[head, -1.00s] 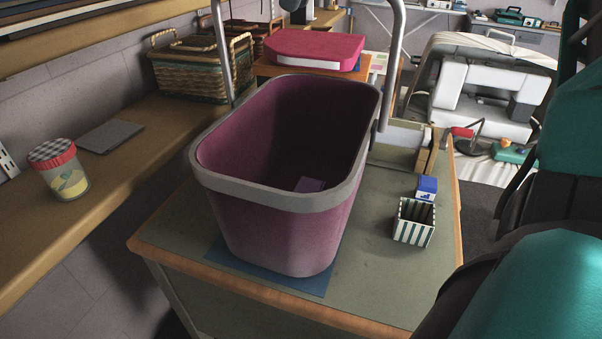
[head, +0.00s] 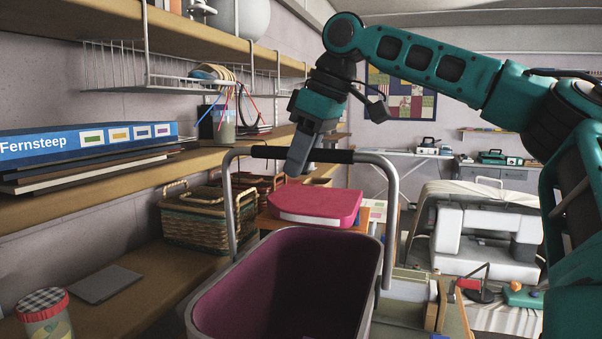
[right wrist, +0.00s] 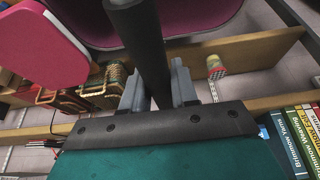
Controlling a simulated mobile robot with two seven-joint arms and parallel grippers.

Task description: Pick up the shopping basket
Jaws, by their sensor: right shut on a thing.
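The shopping basket (head: 290,262) is a deep maroon tub with a grey rim, in the lower middle of the head view. Its grey metal handle stands upright, with a black grip bar (head: 333,156) across the top. In the right wrist view the black bar (right wrist: 150,50) runs between the two fingers of the right gripper (right wrist: 158,85). The basket's bottom is out of the head view. My left gripper is not in view.
A pink box (head: 315,205) lies behind the handle. A sewing machine (head: 478,238) stands at the right.

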